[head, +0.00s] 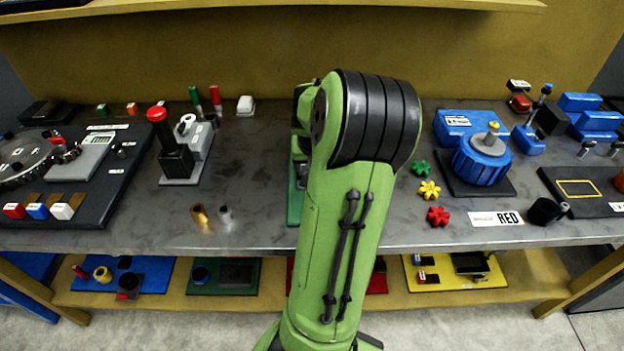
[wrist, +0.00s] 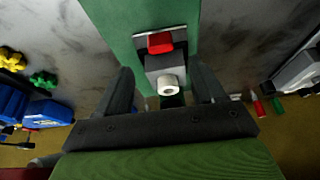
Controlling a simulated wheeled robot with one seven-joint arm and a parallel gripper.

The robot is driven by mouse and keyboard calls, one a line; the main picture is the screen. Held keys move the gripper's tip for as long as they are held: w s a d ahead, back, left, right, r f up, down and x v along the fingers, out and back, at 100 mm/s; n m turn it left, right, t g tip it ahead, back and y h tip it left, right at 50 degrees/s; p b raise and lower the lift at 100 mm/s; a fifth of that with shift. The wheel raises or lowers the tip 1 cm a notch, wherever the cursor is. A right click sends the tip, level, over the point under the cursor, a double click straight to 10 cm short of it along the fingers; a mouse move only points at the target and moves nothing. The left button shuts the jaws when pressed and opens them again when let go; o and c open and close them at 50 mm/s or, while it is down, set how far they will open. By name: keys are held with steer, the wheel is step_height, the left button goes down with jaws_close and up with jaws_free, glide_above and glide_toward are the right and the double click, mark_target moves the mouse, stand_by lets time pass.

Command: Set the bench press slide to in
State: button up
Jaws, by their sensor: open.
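A device on a green board (wrist: 115,20) lies below my gripper (wrist: 162,80) in the wrist view. It has a grey block (wrist: 163,63), a red block (wrist: 160,42) on a pale plate and a white round knob (wrist: 168,85). I take this for the bench press slide, but no readable label confirms it. My gripper is open, its dark fingers on either side of the grey block and knob; contact cannot be told. In the head view my arm hides the gripper and most of the green board (head: 295,205).
Left of my arm stand a black device with a red knob (head: 157,114) and a grey device (head: 198,137). Brass (head: 200,216) and steel cylinders stand nearer the front edge.

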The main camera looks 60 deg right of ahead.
steer(key=b+x, duration=0.1)
steer(key=x, duration=0.6)
steer(key=shift+w+d+f, duration=0.1)
steer(key=shift+f, duration=0.25)
jaws_close()
